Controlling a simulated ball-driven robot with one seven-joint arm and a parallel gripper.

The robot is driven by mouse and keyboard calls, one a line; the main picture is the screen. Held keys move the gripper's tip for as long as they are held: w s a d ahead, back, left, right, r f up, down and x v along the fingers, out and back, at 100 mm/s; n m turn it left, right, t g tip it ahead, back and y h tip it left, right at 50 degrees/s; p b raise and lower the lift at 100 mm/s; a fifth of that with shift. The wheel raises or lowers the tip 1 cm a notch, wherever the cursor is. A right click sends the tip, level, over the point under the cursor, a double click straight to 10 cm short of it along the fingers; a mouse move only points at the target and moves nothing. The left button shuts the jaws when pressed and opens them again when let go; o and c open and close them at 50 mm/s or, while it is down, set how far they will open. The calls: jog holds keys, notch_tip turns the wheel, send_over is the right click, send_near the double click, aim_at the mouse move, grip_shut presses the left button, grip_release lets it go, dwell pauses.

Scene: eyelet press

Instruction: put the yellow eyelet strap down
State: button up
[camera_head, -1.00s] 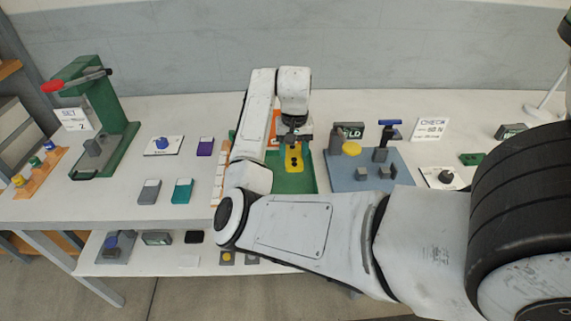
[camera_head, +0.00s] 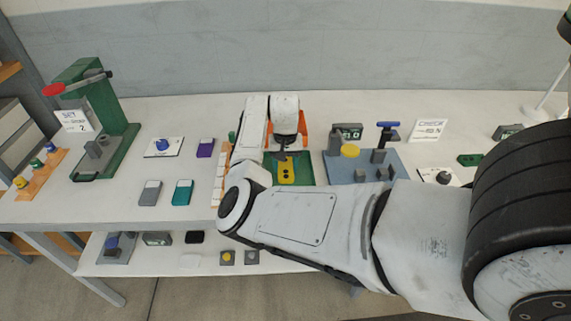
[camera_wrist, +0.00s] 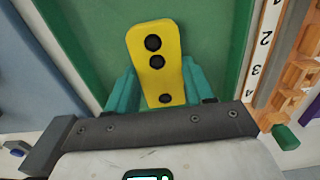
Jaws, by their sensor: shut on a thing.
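The yellow eyelet strap (camera_wrist: 155,60) is a flat yellow piece with several dark round holes. In the wrist view its near end sits between the teal fingers of my gripper (camera_wrist: 162,92), which is shut on it. In the head view the strap (camera_head: 287,172) shows over the green mat (camera_head: 306,178), below my wrist. The green surface (camera_wrist: 90,25) fills the wrist view behind the strap. I cannot tell whether the strap touches it.
An orange rack with a numbered white strip (camera_wrist: 262,45) stands beside the green mat. A blue-grey fixture (camera_head: 345,175) with a yellow knob and blue handle is to the right. Grey, teal (camera_head: 183,190) and purple blocks lie left. A green press (camera_head: 100,115) stands far left.

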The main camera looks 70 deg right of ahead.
aim_at(285, 168)
jog(key=shift+f, duration=0.15)
jog(key=o, duration=1.1)
notch_tip(285, 168, up, 12)
jog(key=shift+r+b, duration=0.2)
jog(key=shift+b, duration=0.5)
